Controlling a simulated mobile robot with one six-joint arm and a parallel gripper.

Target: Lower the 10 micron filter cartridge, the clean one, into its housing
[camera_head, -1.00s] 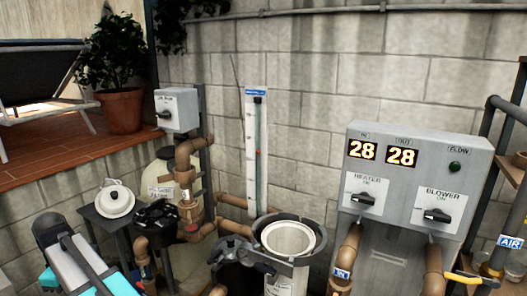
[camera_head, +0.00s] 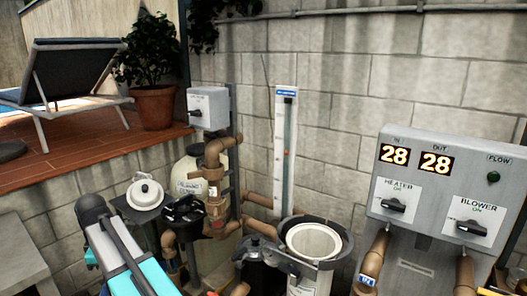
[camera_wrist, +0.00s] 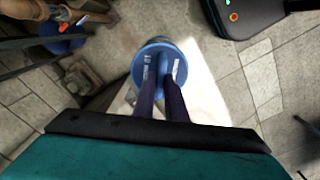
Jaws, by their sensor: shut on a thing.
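The filter cartridge (camera_wrist: 183,62) shows in the wrist view, with a blue round end cap bearing white lettering that seems to read 10 MICRON. My gripper (camera_wrist: 161,88) has its two dark fingers shut on the cap. A pale body shows beyond the cap, over the paving; its lower end is not clear. In the head view my arm reaches in at lower left, and the gripper and cartridge are out of sight. A dark pot (camera_head: 256,274) stands among the pipes at bottom centre; I cannot tell whether it is the cartridge's housing.
A round grey vessel holding a white basket (camera_head: 328,243) stands right of the dark pot. A control box (camera_head: 440,185) reads 28 and 28. Brown pipes (camera_head: 374,260) run below it. A white round lidded item (camera_head: 145,195) rests on a stand. Paving (camera_wrist: 290,125) lies beneath the gripper.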

